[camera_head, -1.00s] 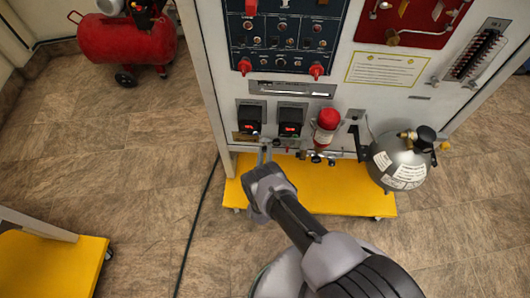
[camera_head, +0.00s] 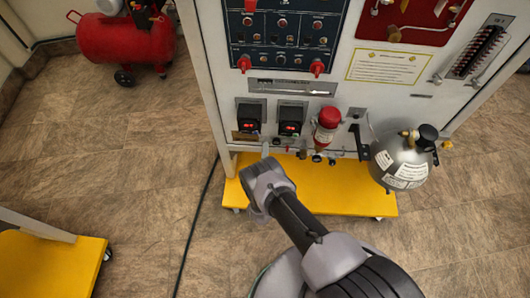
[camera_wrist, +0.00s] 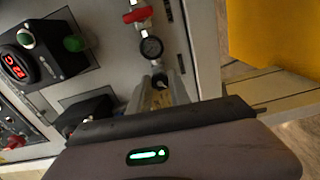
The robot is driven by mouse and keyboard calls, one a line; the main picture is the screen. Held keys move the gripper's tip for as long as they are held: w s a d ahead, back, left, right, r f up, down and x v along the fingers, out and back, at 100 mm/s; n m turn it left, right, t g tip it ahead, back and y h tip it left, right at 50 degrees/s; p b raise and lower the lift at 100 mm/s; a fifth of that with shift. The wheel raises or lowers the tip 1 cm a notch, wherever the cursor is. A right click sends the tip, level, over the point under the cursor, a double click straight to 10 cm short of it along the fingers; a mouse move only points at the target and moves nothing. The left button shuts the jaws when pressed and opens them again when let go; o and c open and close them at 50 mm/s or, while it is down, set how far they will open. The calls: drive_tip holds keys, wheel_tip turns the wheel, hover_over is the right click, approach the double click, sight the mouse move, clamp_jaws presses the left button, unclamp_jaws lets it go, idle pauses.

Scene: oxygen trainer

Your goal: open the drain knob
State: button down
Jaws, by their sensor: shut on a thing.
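The training panel (camera_head: 350,90) stands on a yellow wheeled base. My gripper (camera_head: 265,150) reaches up to the panel's lower edge, below the two red-lit displays. In the wrist view my gripper (camera_wrist: 160,88) is shut at the lower end of a line of fittings. A small dark piece, which I take to be the drain knob (camera_wrist: 158,77), shows at the fingertips, just below a round gauge (camera_wrist: 151,47). My fingers and the wrist housing hide most of the knob. The knob cannot be made out in the head view.
A red-handled valve (camera_wrist: 138,14) sits above the gauge. A red-capped bowl (camera_head: 327,125) and a grey cylinder (camera_head: 400,160) are right of my gripper. The yellow base (camera_head: 340,185) lies below. A red compressor (camera_head: 127,45) is at upper left; the left floor is mostly clear.

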drive_tip(key=shift+n+b, duration=0.55)
drive_tip(key=shift+n, duration=4.35)
drive_tip(key=c, duration=1.2)
unclamp_jaws()
drive_tip(key=shift+s, duration=0.1)
